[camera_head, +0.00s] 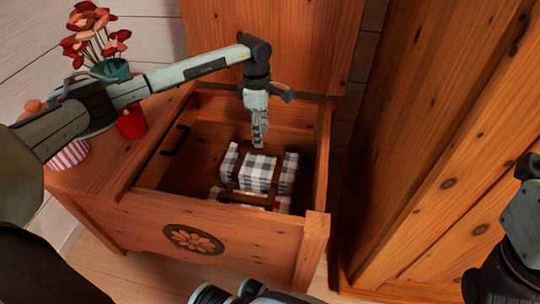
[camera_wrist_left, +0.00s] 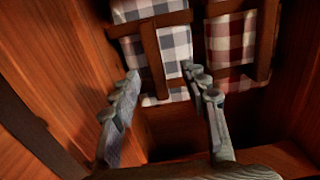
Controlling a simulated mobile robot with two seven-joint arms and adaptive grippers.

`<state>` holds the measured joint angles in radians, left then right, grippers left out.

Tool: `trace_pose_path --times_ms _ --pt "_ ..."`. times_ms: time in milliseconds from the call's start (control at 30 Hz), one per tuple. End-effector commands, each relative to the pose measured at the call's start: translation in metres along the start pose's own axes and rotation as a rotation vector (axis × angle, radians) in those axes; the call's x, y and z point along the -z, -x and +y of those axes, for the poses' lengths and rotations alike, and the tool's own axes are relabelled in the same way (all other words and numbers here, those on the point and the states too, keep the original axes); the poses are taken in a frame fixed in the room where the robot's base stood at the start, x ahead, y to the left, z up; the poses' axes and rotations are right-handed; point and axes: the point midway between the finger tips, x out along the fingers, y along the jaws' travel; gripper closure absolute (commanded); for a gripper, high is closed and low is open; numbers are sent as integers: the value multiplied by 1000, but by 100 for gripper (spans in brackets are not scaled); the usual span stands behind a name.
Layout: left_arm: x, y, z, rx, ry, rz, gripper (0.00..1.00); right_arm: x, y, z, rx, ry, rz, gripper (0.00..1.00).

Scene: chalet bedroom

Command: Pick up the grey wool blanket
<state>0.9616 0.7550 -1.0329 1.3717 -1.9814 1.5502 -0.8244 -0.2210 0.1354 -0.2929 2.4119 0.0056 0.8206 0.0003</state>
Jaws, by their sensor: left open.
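A folded grey-and-white checked blanket (camera_head: 258,168), bound with brown straps, lies inside an open wooden chest (camera_head: 150,212). It also shows in the left wrist view (camera_wrist_left: 178,42), ahead of the fingertips. My left gripper (camera_head: 259,143) points down into the chest, at the blanket's back edge in the head view. In the left wrist view its two fingers (camera_wrist_left: 161,72) are spread, with nothing held between them. Whether a fingertip touches the blanket I cannot tell. My right gripper is not in view.
A red-and-white checked bundle (camera_wrist_left: 232,40) with brown straps lies beside the grey one. The chest lid (camera_head: 285,45) stands raised behind. A red cup (camera_head: 131,123) and a flower vase (camera_head: 113,69) stand at left. A tall wooden cabinet (camera_head: 420,140) stands close on the right.

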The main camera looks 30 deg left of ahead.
Motion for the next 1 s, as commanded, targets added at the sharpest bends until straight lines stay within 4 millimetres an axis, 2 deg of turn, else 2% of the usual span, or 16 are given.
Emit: trace_pose_path --times_ms 133,433,700,967,1000 --pt "9 -9 1 -3 -13 40 55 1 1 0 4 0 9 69" --pt "9 -38 2 -3 -13 36 55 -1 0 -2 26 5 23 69" --pt "10 -77 3 -2 -12 35 55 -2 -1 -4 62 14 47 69" --pt "11 -79 4 -5 -13 34 55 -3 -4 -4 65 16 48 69" --pt "11 -79 4 -5 -13 34 60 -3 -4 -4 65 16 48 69"
